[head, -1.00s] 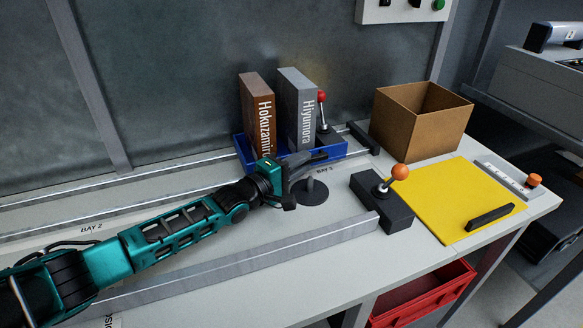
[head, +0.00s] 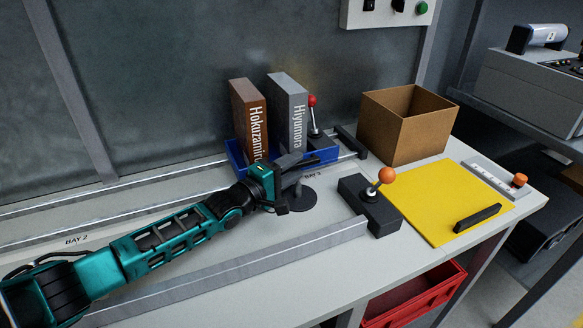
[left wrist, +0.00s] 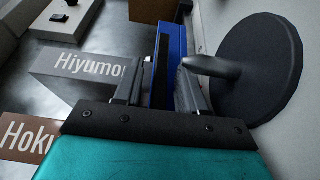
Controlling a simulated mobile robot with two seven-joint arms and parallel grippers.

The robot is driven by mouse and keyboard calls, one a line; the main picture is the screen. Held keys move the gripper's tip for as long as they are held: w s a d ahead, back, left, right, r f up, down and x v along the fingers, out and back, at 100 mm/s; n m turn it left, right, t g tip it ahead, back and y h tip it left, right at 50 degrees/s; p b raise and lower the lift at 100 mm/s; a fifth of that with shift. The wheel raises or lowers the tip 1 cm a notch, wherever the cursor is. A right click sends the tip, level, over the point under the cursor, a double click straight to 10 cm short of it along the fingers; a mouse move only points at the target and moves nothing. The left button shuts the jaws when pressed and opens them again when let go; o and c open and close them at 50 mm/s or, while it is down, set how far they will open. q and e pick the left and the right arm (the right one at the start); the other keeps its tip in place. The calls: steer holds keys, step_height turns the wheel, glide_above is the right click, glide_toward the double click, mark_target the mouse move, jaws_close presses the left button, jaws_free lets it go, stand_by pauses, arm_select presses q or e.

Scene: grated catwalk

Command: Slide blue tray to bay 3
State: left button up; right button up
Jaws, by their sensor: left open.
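The blue tray (head: 236,154) sits between the rails at the back of the bench, beside a label that seems to read BAY 3 (head: 312,176). A brown Hokuzamiro box (head: 250,115) and a grey Hiyumora box (head: 289,112) stand upright in it. My left gripper (head: 304,163) is open at the tray's front side. In the left wrist view, the blue tray wall (left wrist: 180,45) runs up between the open fingers, with no clear contact. A dark round disc with a post (head: 298,197) is close beside the fingers. My right gripper is not in view.
An orange-knobbed lever (head: 386,176) on a black block stands at the front rail's end. A red-knobbed lever (head: 312,102) stands by the grey box. A cardboard box (head: 405,125) and yellow mat (head: 440,200) lie right. A red bin (head: 415,292) is below the bench.

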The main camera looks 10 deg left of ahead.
arm_select(q)
steer(key=p+v, duration=0.2)
steer(key=v, duration=1.1)
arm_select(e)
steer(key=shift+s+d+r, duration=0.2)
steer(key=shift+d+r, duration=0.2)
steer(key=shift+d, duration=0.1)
arm_select(q)
steer(key=shift+c, duration=0.3)
